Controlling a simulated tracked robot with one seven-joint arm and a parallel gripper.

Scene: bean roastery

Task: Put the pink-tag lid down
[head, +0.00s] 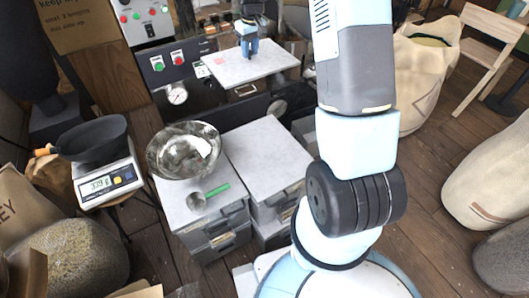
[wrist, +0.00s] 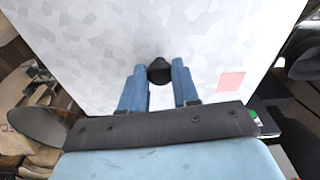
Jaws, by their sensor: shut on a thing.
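The pink-tag lid is a flat, pale grey square panel (head: 262,62) at the back middle of the head view. Its pink tag (head: 219,61) is near its left side, and the tag shows right of centre in the wrist view (wrist: 231,81). My gripper (head: 249,50) is above the lid's middle. In the wrist view my gripper's blue fingers (wrist: 160,75) are shut on the lid's black knob (wrist: 160,68). The lid looks about level. I cannot tell whether its underside touches anything.
A scale (head: 106,178) with a dark pan stands left. Sacks (head: 414,75) stand right.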

